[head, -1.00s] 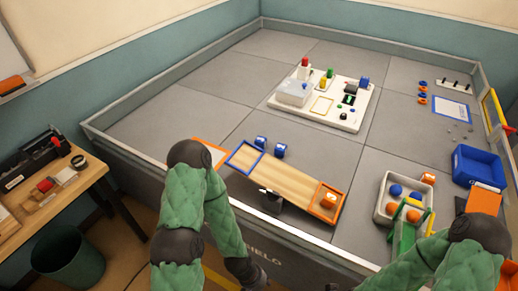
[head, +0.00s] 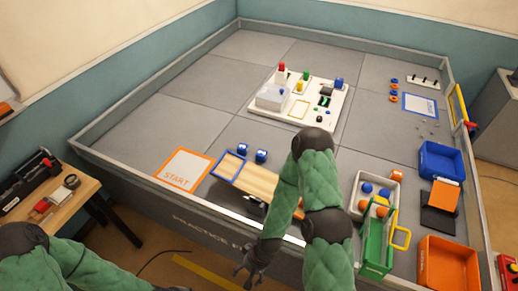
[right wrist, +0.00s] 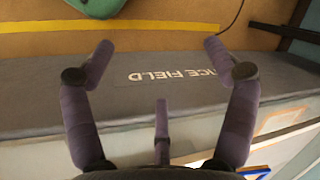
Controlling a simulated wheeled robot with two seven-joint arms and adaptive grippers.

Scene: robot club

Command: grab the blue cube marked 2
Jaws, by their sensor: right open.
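The cubes do not show there. My left arm is at the lower left of the head view; its gripper does not clearly show.
A wooden board with blue and orange frames (head: 262,181) lies beside the cubes, partly behind my right arm. The START mat (head: 185,168) is left of it. A white board (head: 337,110) with several parts stands beyond. The field wall (head: 150,203) separates my gripper from the cubes.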

